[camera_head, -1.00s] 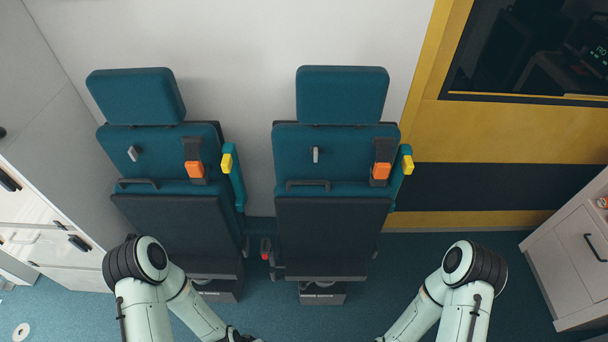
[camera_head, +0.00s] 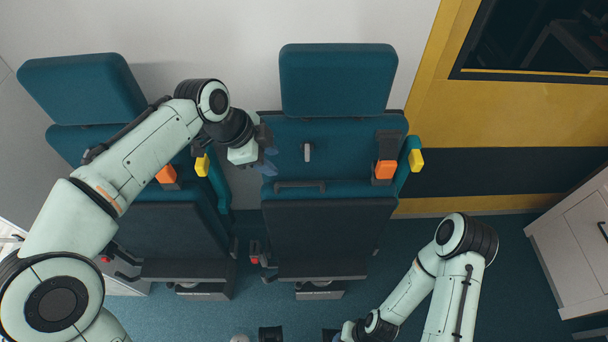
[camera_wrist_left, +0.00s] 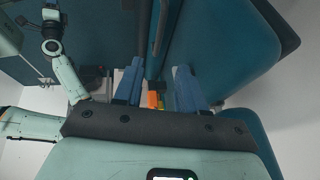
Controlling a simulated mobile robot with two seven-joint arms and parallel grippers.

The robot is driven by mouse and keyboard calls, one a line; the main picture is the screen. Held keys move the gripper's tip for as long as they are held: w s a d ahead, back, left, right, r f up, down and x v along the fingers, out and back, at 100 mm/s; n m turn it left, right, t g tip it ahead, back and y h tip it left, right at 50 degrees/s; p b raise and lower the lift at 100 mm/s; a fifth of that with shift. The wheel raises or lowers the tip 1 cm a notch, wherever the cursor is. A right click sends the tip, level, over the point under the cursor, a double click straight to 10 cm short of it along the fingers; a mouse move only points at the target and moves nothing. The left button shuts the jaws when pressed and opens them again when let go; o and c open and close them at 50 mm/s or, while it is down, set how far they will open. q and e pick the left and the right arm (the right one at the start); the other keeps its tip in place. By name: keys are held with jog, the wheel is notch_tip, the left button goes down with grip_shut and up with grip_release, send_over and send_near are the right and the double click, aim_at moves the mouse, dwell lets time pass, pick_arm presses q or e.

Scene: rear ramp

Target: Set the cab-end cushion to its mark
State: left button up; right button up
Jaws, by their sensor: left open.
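Two teal seats stand side by side against the wall in the head view: the left seat's headrest (camera_head: 80,88) and the right seat's headrest (camera_head: 335,80). The right seat's teal panel (camera_head: 345,150) carries a small grey lever (camera_head: 307,152) and a dark bar handle (camera_head: 300,186); below it is a dark cushion panel (camera_head: 325,240). I cannot tell which seat is the cab-end one, and no mark is clear. My left gripper (camera_head: 267,155) is open and empty at the right seat's left edge. Its blue fingers also show in the left wrist view (camera_wrist_left: 158,88). My right gripper (camera_head: 340,335) is low and unclear.
Orange buckles (camera_head: 385,170) and yellow-capped teal armrests (camera_head: 415,162) flank the seats. My left forearm covers part of the left seat. A pale cabinet (camera_head: 578,235) stands at the right; a yellow and black wall (camera_head: 500,130) is behind. Blue floor shows between.

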aim_at(297, 183)
pick_arm(q)
jog(key=b+x, duration=0.1)
jog(key=x, duration=1.2)
jog(key=shift+f, duration=0.15)
jog(key=shift+c, duration=0.3)
grip_shut()
